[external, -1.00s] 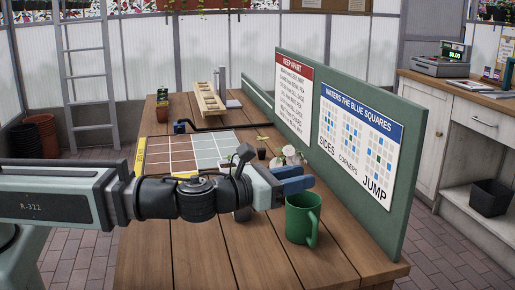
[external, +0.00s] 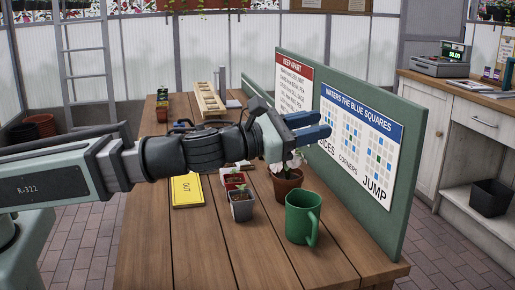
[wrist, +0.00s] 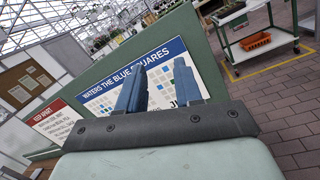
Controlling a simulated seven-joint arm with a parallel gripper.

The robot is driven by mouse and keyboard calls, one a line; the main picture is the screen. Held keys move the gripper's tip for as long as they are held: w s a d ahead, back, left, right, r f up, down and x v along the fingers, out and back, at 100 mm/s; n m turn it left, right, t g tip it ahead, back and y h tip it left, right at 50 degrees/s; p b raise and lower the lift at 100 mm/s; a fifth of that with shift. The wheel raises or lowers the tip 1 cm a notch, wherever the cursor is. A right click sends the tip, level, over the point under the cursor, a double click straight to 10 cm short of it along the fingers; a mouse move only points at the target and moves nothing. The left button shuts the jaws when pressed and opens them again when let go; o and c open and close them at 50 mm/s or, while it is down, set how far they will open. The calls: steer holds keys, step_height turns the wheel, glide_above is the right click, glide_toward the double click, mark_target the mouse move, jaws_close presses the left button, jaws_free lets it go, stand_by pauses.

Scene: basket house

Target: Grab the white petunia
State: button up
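The white petunia (external: 293,164) has pale blooms and stands in a terracotta pot (external: 287,185) on the wooden table, just behind the green mug. My gripper (external: 323,125) is above the plant and slightly to its right in the external view, with its blue fingers pointing toward the green board. The fingers are apart with nothing between them. In the wrist view my gripper (wrist: 158,72) also shows an empty gap, with the poster behind it. The petunia is not visible in the wrist view. My wrist hides part of the table behind the plant.
A green mug (external: 301,217) stands close in front of the petunia pot. The green board (external: 405,150) bounds the right side. The front table is clear.

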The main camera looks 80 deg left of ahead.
steer(key=w+d+r+m+h, duration=0.1)
steer(key=w+r+m+h, duration=0.25)
steer(key=m, duration=0.55)
steer(key=w+d+r+m+h, duration=0.2)
steer(key=m+h, duration=0.3)
steer(key=m, duration=0.4)
steer(key=m+g+y, duration=0.7)
steer(key=m+g, duration=1.2)
steer(key=m, duration=1.5)
glide_above(273, 174)
step_height(273, 174, down, 22)
steer(key=shift+f, duration=2.8)
